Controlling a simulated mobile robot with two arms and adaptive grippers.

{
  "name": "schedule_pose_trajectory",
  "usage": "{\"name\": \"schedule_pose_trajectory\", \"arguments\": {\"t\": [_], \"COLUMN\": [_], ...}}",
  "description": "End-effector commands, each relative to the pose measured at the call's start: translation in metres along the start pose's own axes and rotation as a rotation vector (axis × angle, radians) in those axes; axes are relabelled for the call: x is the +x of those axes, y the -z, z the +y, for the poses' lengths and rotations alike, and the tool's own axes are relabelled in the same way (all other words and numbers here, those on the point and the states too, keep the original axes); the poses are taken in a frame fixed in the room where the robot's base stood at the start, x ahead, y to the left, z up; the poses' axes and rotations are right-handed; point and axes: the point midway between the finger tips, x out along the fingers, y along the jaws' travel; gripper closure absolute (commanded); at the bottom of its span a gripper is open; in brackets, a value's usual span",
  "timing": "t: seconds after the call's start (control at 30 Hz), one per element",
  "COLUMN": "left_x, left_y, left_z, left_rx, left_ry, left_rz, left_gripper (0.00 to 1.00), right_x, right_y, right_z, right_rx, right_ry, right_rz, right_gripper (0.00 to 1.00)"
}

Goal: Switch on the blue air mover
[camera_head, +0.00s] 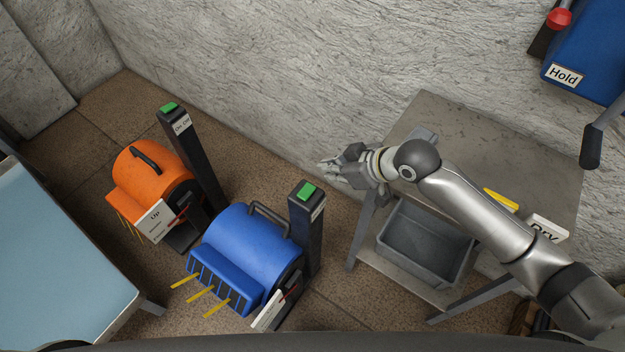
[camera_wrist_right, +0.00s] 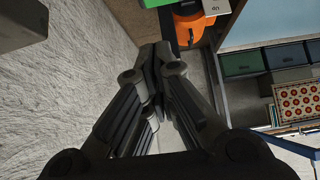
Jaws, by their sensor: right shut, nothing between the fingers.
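The blue air mover (camera_head: 240,248) stands on the floor in the head view, with a dark handle on top. A black post (camera_head: 306,232) with a green switch (camera_head: 308,191) on top stands at its right. My right gripper (camera_head: 326,171) is shut and empty, a little to the right of and beyond the green switch, apart from it. In the right wrist view the closed fingers (camera_wrist_right: 155,62) point up the picture. A green surface (camera_wrist_right: 110,14) lies just beyond them, perhaps the switch top. My left gripper is out of view.
An orange air mover (camera_head: 150,178) with its own post and green switch (camera_head: 169,108) stands at left. A grey table (camera_head: 440,125) with a grey bin (camera_head: 408,247) below is under my right arm. The rough wall (camera_head: 280,75) is close behind the gripper. A blue-topped table (camera_head: 50,255) is at far left.

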Motion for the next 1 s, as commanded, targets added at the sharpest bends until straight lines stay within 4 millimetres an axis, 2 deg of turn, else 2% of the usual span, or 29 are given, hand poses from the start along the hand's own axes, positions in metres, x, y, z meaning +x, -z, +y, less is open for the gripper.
{"name": "schedule_pose_trajectory", "arguments": {"t": [0.1,0.4,0.6,1.0], "left_x": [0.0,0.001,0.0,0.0], "left_y": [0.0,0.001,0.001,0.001], "left_z": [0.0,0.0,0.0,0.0], "left_rx": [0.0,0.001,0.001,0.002], "left_ry": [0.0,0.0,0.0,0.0], "left_rz": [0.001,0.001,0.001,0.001], "left_gripper": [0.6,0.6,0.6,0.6], "right_x": [0.025,0.08,0.097,0.103], "right_y": [0.001,-0.002,-0.023,-0.029], "right_z": [-0.002,-0.001,-0.001,-0.001], "right_rx": [0.003,0.001,0.0,-0.001], "right_ry": [0.004,0.001,0.001,0.0], "right_rz": [0.0,-0.003,-0.003,-0.001], "right_gripper": [1.0,1.0,1.0,1.0]}}
